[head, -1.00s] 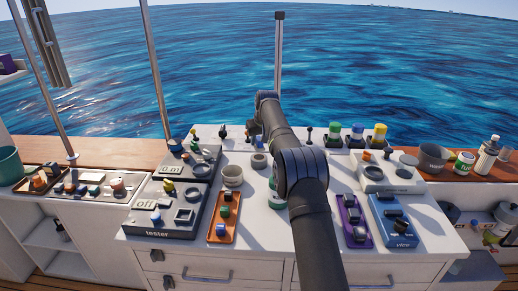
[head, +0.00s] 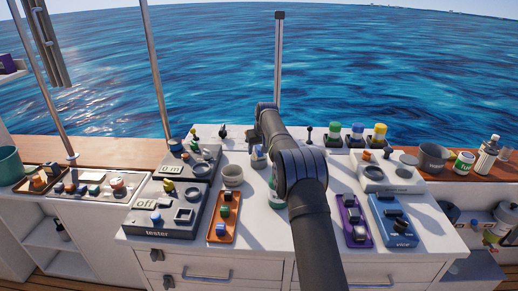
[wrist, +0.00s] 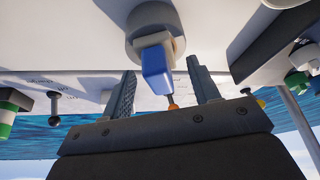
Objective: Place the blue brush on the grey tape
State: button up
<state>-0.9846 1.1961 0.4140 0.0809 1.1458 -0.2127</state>
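The blue brush (wrist: 156,70) stands with its pale end against the grey tape (wrist: 147,17) in the wrist view, its blue end pointing toward my gripper. In the head view the brush (head: 258,149) shows on top of the tape (head: 258,163), just left of my arm. My gripper (wrist: 160,70) is open in the wrist view, one finger on each side of the blue end, with gaps visible between the fingers and the brush. In the head view my gripper (head: 251,134) is small and partly hidden by my arm. The exact contact beneath the brush is hard to see.
An orange tray (head: 223,226), a purple tray (head: 354,220), a blue box (head: 398,219) and the tester (head: 160,219) surround the work area. Several coloured-cap containers (head: 357,130) stand at the back right.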

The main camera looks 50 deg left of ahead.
aim_at(259, 147)
jog(key=shift+r, duration=0.1)
jog(key=shift+d+r, duration=0.1)
jog(key=shift+r, duration=0.3)
jog(key=v, duration=1.1)
jog(key=shift+r, duration=0.1)
jog(key=x, duration=1.2)
jog(key=shift+s+d, duration=0.1)
jog(key=shift+s, duration=0.05)
jog(key=shift+r, duration=1.8)
jog(key=shift+f, duration=0.15)
